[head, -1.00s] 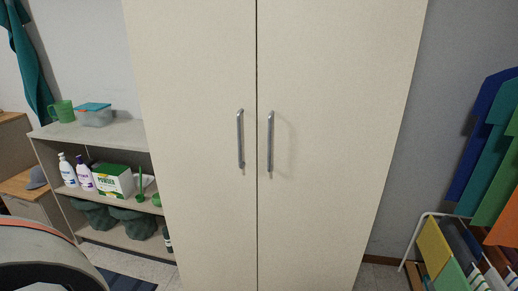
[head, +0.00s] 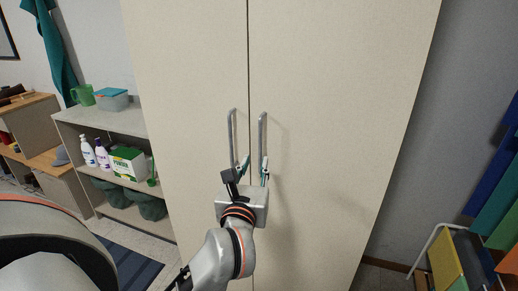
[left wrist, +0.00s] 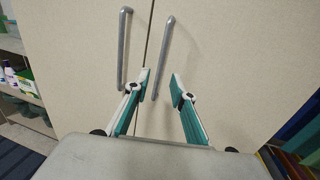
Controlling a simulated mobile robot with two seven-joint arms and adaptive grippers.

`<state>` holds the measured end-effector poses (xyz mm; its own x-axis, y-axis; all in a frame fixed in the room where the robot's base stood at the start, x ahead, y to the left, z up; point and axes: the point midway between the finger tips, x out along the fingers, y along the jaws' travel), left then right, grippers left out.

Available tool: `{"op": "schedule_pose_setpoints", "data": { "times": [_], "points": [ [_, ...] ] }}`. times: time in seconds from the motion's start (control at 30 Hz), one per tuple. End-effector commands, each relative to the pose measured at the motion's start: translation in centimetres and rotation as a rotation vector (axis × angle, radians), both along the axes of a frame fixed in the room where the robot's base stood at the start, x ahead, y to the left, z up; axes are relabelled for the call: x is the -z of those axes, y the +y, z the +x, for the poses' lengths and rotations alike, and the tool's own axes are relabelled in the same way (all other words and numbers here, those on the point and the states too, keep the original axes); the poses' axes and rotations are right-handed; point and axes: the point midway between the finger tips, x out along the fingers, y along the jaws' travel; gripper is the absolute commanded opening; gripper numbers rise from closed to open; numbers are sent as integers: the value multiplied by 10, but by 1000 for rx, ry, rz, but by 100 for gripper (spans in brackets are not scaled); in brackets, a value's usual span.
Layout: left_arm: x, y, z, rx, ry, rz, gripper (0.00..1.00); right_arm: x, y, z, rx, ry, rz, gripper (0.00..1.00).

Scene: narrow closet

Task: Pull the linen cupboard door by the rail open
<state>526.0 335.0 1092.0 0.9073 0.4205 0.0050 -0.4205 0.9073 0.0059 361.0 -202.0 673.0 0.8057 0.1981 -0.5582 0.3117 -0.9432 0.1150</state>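The linen cupboard has two tall cream doors, a left door (head: 190,60) and a right door (head: 340,80), both shut with a thin dark seam between. Each has an upright grey bar handle beside the seam: the left handle (head: 231,135) and the right handle (head: 262,132). My left gripper (head: 253,166) is open at the lower ends of the handles. In the left wrist view, the right handle (left wrist: 163,50) runs down between the spread fingertips (left wrist: 160,85); the left handle (left wrist: 123,50) is outside them. Contact cannot be told. My right gripper is not in view.
A low shelf (head: 105,122) with bottles, a powder box (head: 129,162) and a lidded tub (head: 112,99) stands left of the cupboard. A rack (head: 425,255) and hanging coloured cloths (head: 497,165) are at the right, near the right door's side.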

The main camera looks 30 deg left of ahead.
Motion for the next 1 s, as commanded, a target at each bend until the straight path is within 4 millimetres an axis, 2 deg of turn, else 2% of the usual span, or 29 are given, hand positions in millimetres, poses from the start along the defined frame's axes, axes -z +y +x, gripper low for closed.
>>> {"op": "schedule_pose_setpoints", "data": {
  "times": [0.5,0.63,0.9,0.93,1.0],
  "points": [
    [0,28,61,1,2,-6,24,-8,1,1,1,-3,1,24],
    [0,31,68,2,2,-7,24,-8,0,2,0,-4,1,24],
    [1,32,69,2,2,-7,24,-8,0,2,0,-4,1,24],
    [1,32,69,2,2,-7,19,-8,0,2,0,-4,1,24],
    [1,32,69,2,2,-7,1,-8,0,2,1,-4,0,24]
  ]
}}
